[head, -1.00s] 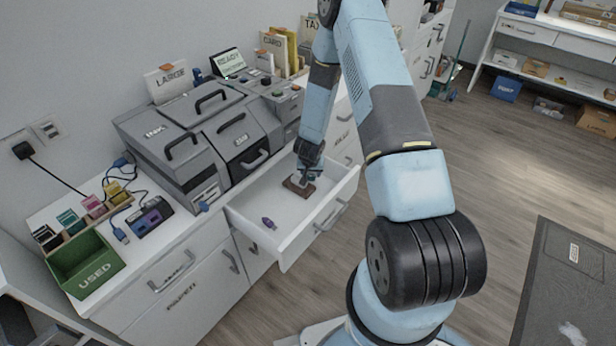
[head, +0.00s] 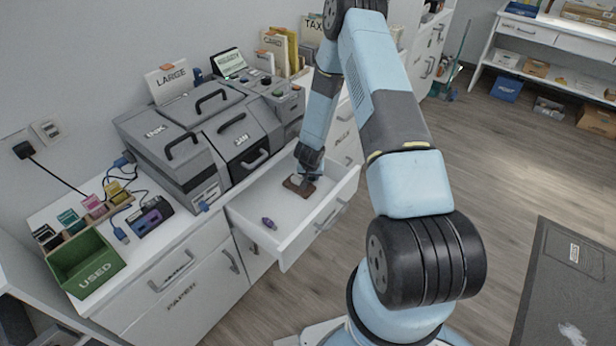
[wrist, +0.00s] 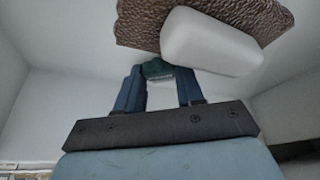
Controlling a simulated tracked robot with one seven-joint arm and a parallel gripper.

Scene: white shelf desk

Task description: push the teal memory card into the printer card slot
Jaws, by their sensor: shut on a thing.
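My gripper (wrist: 158,75) is low inside the open white drawer (head: 248,207). In the wrist view its two blue fingers are closed on a small dark teal piece, which looks like the teal memory card (wrist: 157,69); only a little of it shows between the fingertips. In the head view my gripper (head: 306,181) is over the brown mat and the card cannot be made out. The grey printer (head: 222,108) stands on the desk behind and left of the drawer. A pale labelled panel (head: 206,192) is low on its front; I cannot make out the slot opening.
A white block (wrist: 210,42) rests on the brown textured mat (wrist: 135,22), close to the fingers. A purple object (head: 269,223) lies toward the drawer's front left. A green USED bin (head: 88,268) and a cartridge rack stand at the left. Drawer walls surround my gripper.

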